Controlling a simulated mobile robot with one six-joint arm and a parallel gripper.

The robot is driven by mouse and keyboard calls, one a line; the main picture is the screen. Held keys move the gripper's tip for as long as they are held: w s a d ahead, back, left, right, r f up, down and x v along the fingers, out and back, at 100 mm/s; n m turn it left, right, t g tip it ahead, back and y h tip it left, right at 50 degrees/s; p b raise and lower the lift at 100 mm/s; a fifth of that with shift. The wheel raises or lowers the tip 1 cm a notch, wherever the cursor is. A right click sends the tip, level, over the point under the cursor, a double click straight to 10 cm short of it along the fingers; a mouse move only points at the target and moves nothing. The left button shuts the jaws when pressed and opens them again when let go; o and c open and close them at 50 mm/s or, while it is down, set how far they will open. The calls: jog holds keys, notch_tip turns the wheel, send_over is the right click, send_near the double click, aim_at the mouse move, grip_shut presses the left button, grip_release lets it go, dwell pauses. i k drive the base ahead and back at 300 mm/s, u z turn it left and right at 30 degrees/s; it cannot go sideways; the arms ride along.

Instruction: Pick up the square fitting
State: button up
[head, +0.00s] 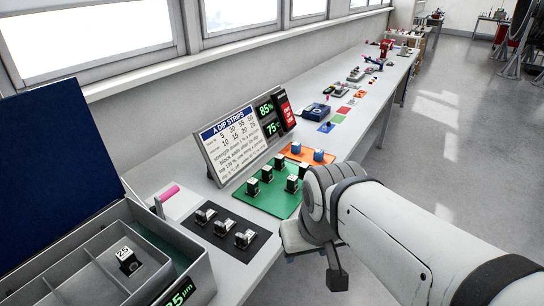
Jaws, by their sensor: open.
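I cannot tell which piece is the square fitting. Several small metallic fittings (245,239) sit on a black mat (228,256) near the front of the bench. Several dark blocks with pale parts (267,174) stand on a green mat (268,203) behind it. Two blue pieces (318,156) are on an orange mat (291,152). My gripper (314,264) is open at the bench's right edge, right of the black mat. It appears apart from the pieces.
A grey compartment box (196,262) at lower left holds a block marked with a number (127,261). A sign board (236,143) and a display (268,115) stand behind the mats. More items line the long bench (352,141).

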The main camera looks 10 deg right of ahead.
aim_at(304, 168)
jog(key=z, duration=2.25)
jog(key=i, duration=1.85)
jog(key=u, duration=1.15)
